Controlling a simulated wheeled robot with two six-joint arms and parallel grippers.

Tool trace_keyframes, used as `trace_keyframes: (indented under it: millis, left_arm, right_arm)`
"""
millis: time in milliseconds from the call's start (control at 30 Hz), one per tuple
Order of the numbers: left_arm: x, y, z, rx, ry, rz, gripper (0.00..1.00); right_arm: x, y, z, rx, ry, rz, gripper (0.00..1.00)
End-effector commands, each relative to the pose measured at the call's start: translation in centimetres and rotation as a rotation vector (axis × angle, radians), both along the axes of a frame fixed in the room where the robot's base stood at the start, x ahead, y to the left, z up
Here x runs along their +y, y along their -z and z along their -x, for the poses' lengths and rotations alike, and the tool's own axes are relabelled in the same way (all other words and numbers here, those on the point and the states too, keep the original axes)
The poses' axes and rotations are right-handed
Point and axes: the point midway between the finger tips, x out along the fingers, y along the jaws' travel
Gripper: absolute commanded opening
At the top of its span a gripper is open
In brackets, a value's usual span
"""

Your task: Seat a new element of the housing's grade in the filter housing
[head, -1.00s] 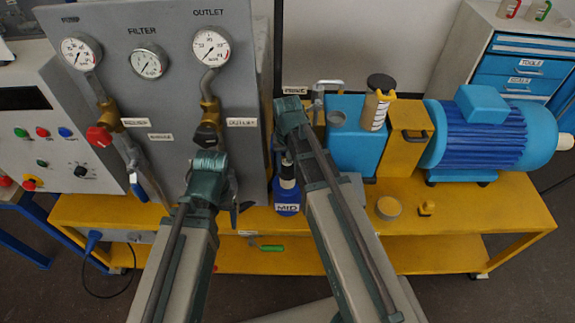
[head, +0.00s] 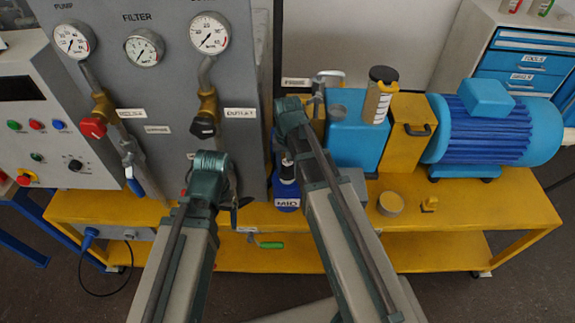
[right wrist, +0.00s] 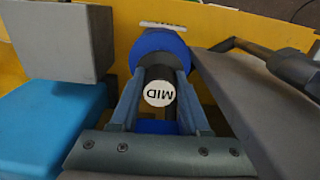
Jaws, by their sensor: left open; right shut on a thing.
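The blue filter housing (head: 287,196) stands on the yellow bench with a MID label on its front. In the right wrist view its round blue body (right wrist: 157,42) shows beyond the fingers. My right gripper (right wrist: 158,105) is shut on a dark cylindrical element with a white end marked MID (right wrist: 158,93). The element is in line with the housing; I cannot tell whether it is inside or just above it. My left gripper (head: 236,204) is open in front of the grey panel, left of the housing, its fingers partly hidden.
The gauge panel (head: 150,90) with pipes and valves stands behind my left arm. Right of the housing are a blue tank (head: 350,140), a banded cylinder (head: 378,97) on it, a yellow block (head: 405,140) and a motor (head: 490,130). A round tin (head: 391,203) is on the bench.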

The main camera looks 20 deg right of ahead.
Motion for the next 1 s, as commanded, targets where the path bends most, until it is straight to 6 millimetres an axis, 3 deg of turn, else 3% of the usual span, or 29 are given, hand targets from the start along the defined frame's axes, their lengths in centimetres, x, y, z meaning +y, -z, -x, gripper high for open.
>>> trace_keyframes:
  millis: [967,1000]
  left_arm:
    - [0.0,3.0,0.0,0.0,0.0,0.0,0.76]
    - [0.0,2.9,0.0,0.0,0.0,0.0,0.76]
  right_arm:
    - [0.0,3.0,0.0,0.0,0.0,0.0,0.0]
    - [0.0,2.9,0.0,0.0,0.0,0.0,0.5]
